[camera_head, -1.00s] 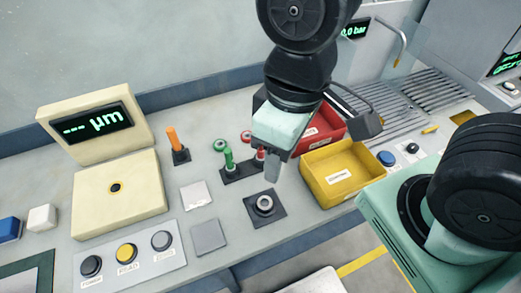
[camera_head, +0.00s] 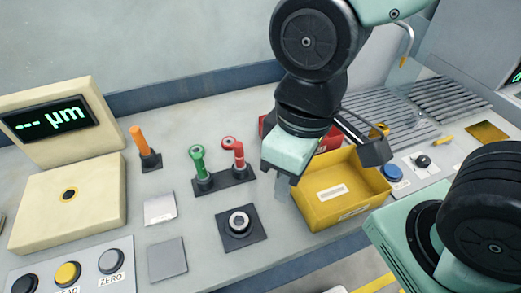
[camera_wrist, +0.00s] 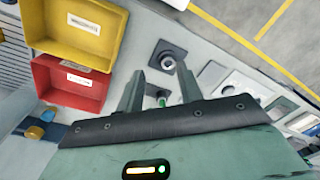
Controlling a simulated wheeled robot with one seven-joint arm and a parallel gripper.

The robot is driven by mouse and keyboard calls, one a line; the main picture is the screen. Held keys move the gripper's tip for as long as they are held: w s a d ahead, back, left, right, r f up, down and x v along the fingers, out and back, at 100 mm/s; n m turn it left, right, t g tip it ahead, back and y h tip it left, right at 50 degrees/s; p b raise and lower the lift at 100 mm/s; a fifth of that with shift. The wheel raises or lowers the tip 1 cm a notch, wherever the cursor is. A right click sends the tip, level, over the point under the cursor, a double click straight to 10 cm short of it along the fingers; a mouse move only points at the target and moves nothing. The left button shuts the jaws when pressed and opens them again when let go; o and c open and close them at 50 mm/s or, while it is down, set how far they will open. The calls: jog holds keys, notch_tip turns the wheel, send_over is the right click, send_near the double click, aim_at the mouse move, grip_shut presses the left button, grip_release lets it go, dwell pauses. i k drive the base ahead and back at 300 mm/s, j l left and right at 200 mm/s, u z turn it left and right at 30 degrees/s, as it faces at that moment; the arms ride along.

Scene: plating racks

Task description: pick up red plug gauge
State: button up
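The red plug gauge (camera_head: 237,153) stands upright in a dark two-post holder (camera_head: 225,180) in the head view, to the right of the green plug gauge (camera_head: 198,162). My gripper (camera_wrist: 159,70) is open and empty; its two fingers stand apart in the wrist view. In the head view it hangs to the right of the red gauge, apart from it, near the yellow bin. In the wrist view the green gauge (camera_wrist: 161,99) shows low between the fingers, partly hidden; I cannot make out the red gauge there.
The yellow bin (camera_head: 352,207) stands close beside my gripper, with a red bin (camera_head: 331,138) behind it. A ring gauge on a dark square base (camera_head: 241,229) lies in front of the holder. An orange-handled tool (camera_head: 139,140) stands to the left.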

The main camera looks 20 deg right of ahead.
aim_at(240, 165)
jog(key=l+u, duration=0.75)
jog(key=u, duration=0.85)
